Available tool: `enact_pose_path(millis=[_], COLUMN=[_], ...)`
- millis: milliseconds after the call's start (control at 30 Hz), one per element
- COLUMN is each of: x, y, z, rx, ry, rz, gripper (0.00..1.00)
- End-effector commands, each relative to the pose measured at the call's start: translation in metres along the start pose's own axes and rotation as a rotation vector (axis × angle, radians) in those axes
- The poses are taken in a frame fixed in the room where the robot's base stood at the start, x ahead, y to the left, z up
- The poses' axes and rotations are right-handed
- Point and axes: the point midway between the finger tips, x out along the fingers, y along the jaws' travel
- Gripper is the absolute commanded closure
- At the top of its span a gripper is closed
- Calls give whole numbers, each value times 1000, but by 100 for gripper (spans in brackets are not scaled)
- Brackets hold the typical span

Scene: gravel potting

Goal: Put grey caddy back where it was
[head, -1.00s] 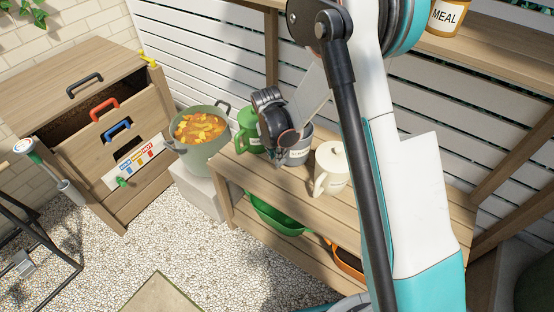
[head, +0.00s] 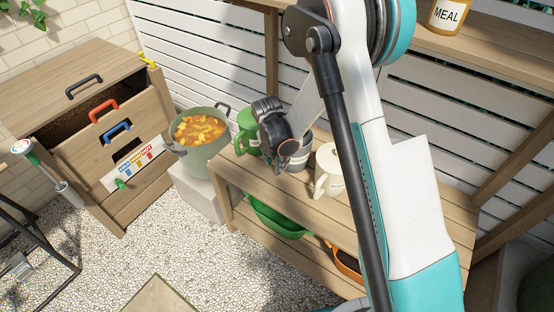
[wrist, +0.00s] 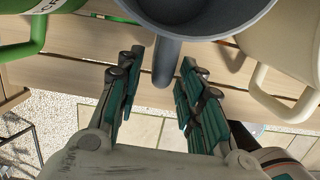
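The grey caddy (head: 299,161) stands upright on the wooden bench (head: 245,171), between a green caddy (head: 247,140) and a cream caddy (head: 331,172). My gripper partly hides it in the head view. In the wrist view the grey caddy (wrist: 167,60) shows its open top and its handle, which points toward my gripper. My gripper (wrist: 158,66) is open, with one finger on each side of the lower part of the handle and gaps to both sides. The fingers do not appear to touch the handle. In the head view my gripper (head: 283,140) is beside the caddy.
The green and cream caddies stand close on either side. A pot of orange and yellow scraps (head: 199,131) stands left of the bench. A green tub (head: 277,217) and an orange container (head: 345,262) sit on the lower shelf. A MEAL jar (head: 446,15) stands on the upper shelf.

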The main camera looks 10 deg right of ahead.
Motion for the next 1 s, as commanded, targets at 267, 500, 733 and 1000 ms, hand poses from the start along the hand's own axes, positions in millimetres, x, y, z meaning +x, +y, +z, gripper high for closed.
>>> enact_pose_path(millis=[267, 500, 733, 1000], x=[-36, -86, -116, -126], y=[0, 0, 0, -1], z=[0, 1, 0, 1], rx=[-1, -1, 0, 16], ry=[0, 0, 0, -1], rz=[0, 0, 0, 3], gripper=[65, 65, 65, 65])
